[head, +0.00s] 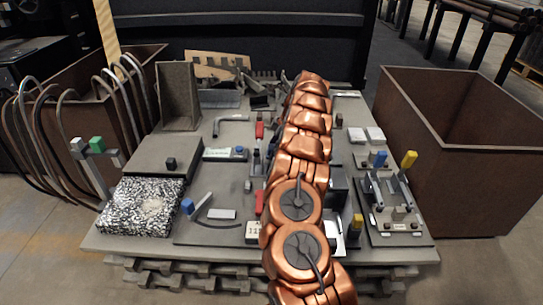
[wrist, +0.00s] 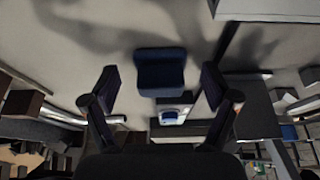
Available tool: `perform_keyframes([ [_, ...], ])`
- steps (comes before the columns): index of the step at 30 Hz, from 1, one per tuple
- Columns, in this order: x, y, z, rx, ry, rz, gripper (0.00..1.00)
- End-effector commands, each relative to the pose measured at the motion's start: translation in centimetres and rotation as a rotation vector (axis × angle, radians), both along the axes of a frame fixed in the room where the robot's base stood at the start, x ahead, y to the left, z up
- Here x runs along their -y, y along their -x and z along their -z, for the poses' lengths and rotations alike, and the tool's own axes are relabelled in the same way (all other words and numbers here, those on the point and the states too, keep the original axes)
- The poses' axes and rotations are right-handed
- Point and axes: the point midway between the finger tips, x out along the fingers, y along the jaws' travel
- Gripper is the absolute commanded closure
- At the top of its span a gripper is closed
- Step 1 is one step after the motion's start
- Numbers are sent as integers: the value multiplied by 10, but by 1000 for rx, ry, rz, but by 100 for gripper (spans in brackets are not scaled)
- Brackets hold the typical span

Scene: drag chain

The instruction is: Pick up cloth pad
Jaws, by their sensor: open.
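A thick speckled black-and-white pad (head: 141,207) lies at the front left corner of the workbench in the head view. It is the most cloth-like thing I see, but I cannot tell for sure that it is the cloth pad. My gripper (wrist: 160,78) is open in the wrist view, with its two dark fingers spread apart. A dark blue block-like thing (wrist: 161,74) shows in the gap between the fingers, with no visible contact. The speckled pad is not recognisable in the wrist view. In the head view my gripper is hidden behind my copper arm.
The grey workbench (head: 150,243) is crowded with small tools and blocks. An upright grey plate (head: 178,95) stands at its back left. Rusty bins stand left and right (head: 470,150). My arm covers the bench's middle.

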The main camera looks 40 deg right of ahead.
Motion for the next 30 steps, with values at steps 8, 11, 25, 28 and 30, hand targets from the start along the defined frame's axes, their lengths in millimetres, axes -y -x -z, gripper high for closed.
perform_keyframes([
  [8,-1,0,1,-1,-1,0,19],
  [11,-1,0,1,-1,-1,0,29],
  [25,-1,0,1,-1,-1,-1,78],
  [28,-1,0,1,-1,-1,-1,78],
  [30,-1,0,1,-1,-1,-1,78],
])
